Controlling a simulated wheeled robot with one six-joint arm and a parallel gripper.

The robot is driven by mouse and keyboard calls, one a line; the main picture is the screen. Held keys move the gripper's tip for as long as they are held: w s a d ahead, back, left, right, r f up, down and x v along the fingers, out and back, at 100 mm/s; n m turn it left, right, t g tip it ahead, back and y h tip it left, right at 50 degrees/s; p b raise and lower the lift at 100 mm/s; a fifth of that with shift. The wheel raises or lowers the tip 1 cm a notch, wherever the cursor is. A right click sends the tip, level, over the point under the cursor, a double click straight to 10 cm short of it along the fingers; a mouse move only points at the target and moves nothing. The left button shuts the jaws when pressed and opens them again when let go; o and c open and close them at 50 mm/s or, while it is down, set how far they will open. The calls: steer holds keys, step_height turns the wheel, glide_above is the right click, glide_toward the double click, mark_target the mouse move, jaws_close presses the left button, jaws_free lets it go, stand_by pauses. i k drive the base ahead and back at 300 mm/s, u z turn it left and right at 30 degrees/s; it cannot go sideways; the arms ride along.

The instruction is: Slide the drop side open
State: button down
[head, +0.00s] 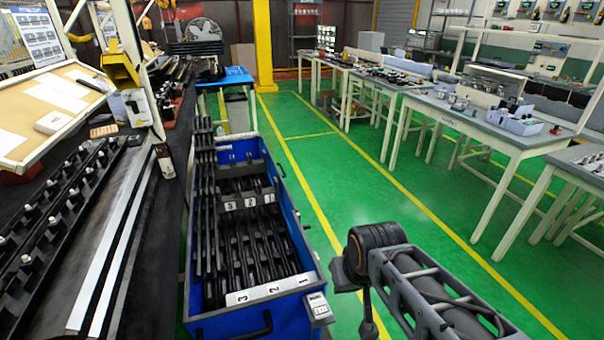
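A blue bin (285,213) stands at the centre left, open at the top. It holds long black trim strips and black clips in rows, with white number labels 1, 2 and 3 on dividers. Its near wall (225,325) is blue, with a dark handle (256,326) and a small white tag (319,306) at its right corner. I cannot tell from this view which wall is the drop side or whether any wall has slid. My arm enters at the lower right, to the right of the bin and apart from it. My gripper's fingertips do not show.
A dark workbench (150,285) with black rails and pale strips runs along the left, close to the bin. A yellow post (262,45) stands behind. White-legged tables (480,130) line the right. The green floor (340,180) between is clear.

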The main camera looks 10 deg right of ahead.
mark_target(288, 203)
steer(key=z, duration=1.6)
steer(key=i, duration=2.35)
steer(key=u, duration=2.4)
steer(key=i, duration=1.15)
steer(key=u, duration=0.7)
